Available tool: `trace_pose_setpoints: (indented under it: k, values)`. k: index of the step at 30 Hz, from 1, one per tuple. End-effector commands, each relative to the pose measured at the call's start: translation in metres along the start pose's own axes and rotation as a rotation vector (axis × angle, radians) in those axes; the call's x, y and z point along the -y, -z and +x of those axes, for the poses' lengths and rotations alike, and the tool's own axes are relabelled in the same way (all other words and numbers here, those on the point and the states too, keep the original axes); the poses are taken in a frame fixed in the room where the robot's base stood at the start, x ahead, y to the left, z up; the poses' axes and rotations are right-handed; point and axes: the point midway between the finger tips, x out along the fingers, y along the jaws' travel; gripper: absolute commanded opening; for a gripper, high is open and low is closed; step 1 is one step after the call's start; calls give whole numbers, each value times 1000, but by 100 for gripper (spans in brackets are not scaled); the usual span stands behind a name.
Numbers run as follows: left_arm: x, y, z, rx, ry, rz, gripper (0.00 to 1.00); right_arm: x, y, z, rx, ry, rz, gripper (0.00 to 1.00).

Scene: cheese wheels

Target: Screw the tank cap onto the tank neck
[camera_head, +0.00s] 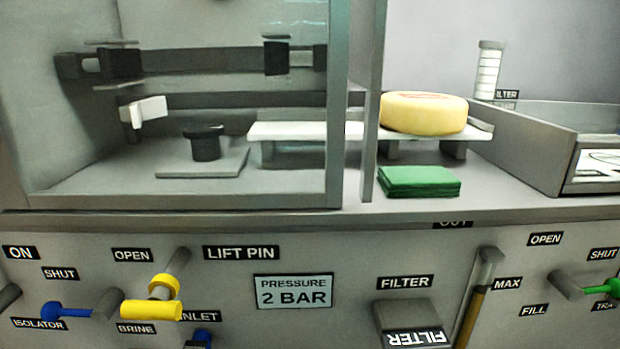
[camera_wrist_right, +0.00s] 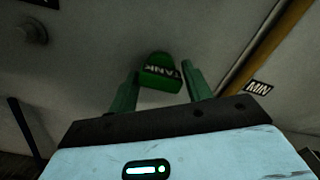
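The green tank cap (camera_wrist_right: 160,76), with a dark label reading TANK, shows in the right wrist view. My right gripper (camera_wrist_right: 161,78) has its green fingers on either side of the cap, and the cap fills the gap at the fingertips. The gripper looks shut on it, in front of the grey panel. A round grey fitting (camera_wrist_right: 31,31) sticks out of the panel at the upper left; I cannot tell whether it is the tank neck. Neither gripper shows in the head view, and I cannot make out the tank neck there.
A gauge with an amber tube (camera_head: 475,302) runs down the panel, near the filter box (camera_head: 412,322). Yellow (camera_head: 152,308), blue (camera_head: 66,311) and green (camera_head: 602,286) handles stick out. A cheese wheel (camera_head: 423,113) and green cloths (camera_head: 419,181) lie on top.

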Motion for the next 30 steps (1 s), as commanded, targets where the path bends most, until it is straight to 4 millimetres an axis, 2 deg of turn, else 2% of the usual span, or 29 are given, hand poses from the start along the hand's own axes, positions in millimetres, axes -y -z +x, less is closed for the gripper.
trace_pose_setpoints:
  k: [11,14,24,30]
  values:
    - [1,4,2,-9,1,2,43,0,2,-3,-2,-2,-10,55]
    - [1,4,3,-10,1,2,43,-1,3,-13,-3,-3,-11,55]
    - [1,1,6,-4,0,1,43,0,3,-63,-3,-2,-9,55]
    - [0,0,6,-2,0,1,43,0,1,-77,-1,-1,-8,55]
